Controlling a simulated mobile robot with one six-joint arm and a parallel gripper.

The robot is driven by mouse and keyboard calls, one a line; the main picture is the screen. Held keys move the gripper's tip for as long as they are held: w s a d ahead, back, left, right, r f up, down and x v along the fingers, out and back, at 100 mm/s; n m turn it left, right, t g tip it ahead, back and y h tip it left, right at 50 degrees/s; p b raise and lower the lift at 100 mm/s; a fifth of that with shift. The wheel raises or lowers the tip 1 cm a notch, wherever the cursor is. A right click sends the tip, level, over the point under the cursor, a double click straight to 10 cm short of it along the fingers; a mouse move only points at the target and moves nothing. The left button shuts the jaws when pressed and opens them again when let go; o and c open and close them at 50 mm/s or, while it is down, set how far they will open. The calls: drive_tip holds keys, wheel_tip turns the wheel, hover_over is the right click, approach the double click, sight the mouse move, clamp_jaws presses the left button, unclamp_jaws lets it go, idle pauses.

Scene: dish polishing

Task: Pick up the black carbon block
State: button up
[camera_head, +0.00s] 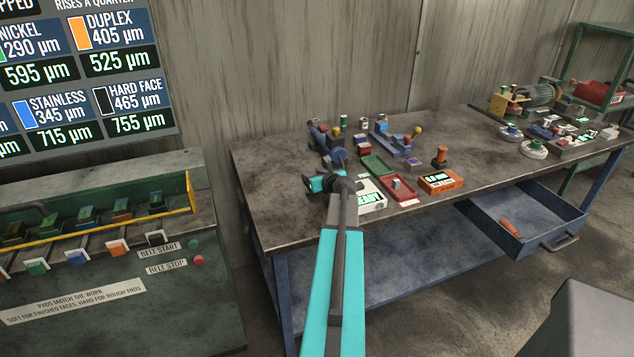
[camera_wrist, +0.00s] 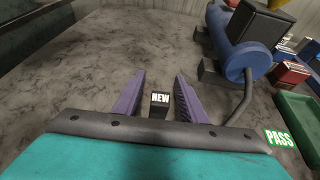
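A small black block with a white NEW label (camera_wrist: 158,111) shows in the wrist view. It sits on the grey tabletop, between the two purple fingers of my gripper (camera_wrist: 158,100), with a gap on each side. My gripper is open and holds nothing. In the head view my gripper (camera_head: 309,183) is over the left part of the workbench. I cannot make out the black block there; my gripper seems to hide it.
A blue motor-like machine (camera_wrist: 228,50) stands just right of my gripper, its bent rod reaching close to the right finger. A green PASS tray (camera_wrist: 297,113) lies further right. The workbench (camera_head: 265,215) is bare at its left. A drawer (camera_head: 480,212) stands open.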

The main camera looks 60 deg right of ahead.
clamp_jaws()
drive_tip(key=shift+r, duration=0.1)
wheel_tip(320, 180, up, 10)
drive_tip(key=b, duration=0.1)
idle(0.7)
idle(0.5)
